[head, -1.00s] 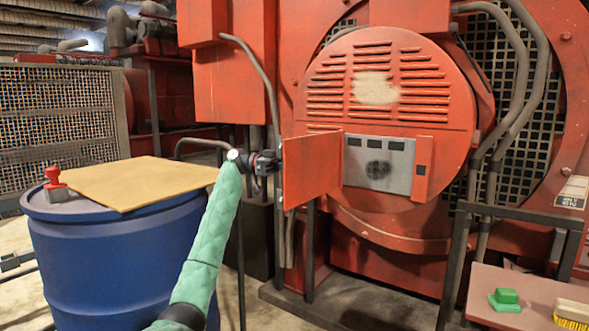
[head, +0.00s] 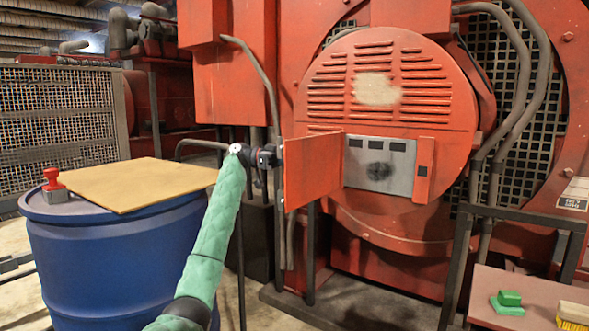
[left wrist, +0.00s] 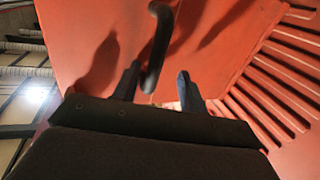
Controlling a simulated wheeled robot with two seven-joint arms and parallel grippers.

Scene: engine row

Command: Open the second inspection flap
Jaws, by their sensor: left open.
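The red inspection flap (head: 313,168) on the round louvred cover stands swung out to the left in the head view. Behind it a grey panel (head: 379,166) with dark slots and a round dark patch is exposed. My left gripper (head: 272,158) is at the flap's free left edge. In the left wrist view, the fingers of the left gripper (left wrist: 159,84) are spread apart. A dark curved handle (left wrist: 158,40) on the red surface reaches down between them, and contact cannot be told. My right gripper is not in view.
A blue barrel (head: 115,265) with a tan board (head: 140,184) and a red-knobbed stamp (head: 53,183) on it stands at left. At lower right a small table (head: 540,287) bears a green block (head: 508,301) and a yellow brush (head: 574,314). Pipes (head: 520,80) run down the machine.

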